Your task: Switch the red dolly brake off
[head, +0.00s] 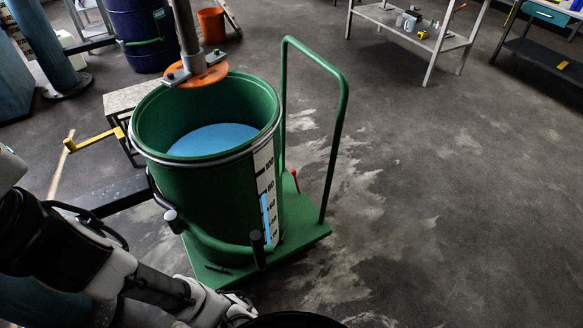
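The red brake lever (295,181) is a small red piece on the green dolly (308,234), behind the drum's right side, near the foot of the tall push handle (344,110). It looks roughly upright, leaning slightly left. Its lower part is hidden. A green drum (210,190) with blue liquid stands on the dolly. My arm reaches in from the lower left. My gripper (240,302) is low in the picture, in front of the dolly's front edge and well apart from the brake lever. Its fingers are too dark and small to tell whether they are open.
An orange disc (197,70) on a vertical shaft hangs over the drum's rim. A yellow handle (95,140) sticks out at the left. A dark blue barrel (140,35) and an orange bucket (211,25) stand behind. The floor right of the dolly is clear up to the workbenches.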

